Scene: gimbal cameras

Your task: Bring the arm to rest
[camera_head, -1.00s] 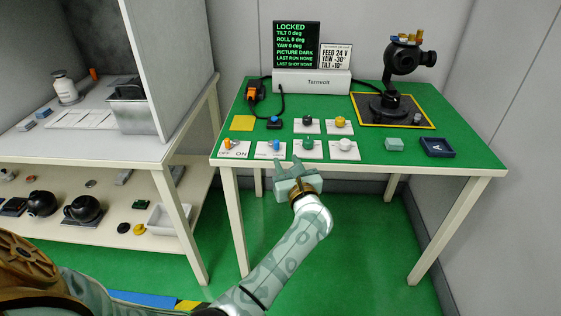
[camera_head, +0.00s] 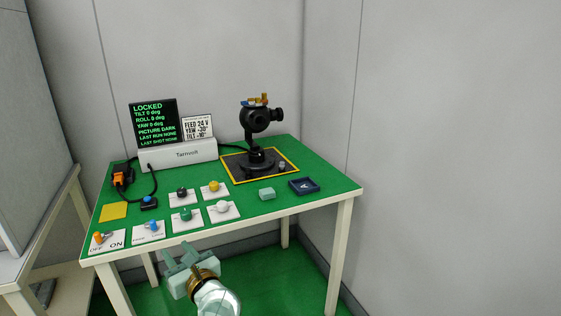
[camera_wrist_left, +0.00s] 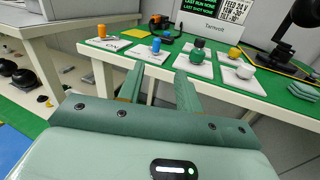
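My left gripper (camera_head: 181,252) is in front of the green table's near edge, low in the head view, with its arm coming up from the bottom. In the left wrist view its two fingers (camera_wrist_left: 158,88) stand apart with nothing between them, so it is open and empty. The fingers point toward the switch plates on the table (camera_head: 320,180) and appear clear of them. My right gripper is in neither view.
Another bench (camera_head: 30,235) stands at the left. Floor in front is clear.

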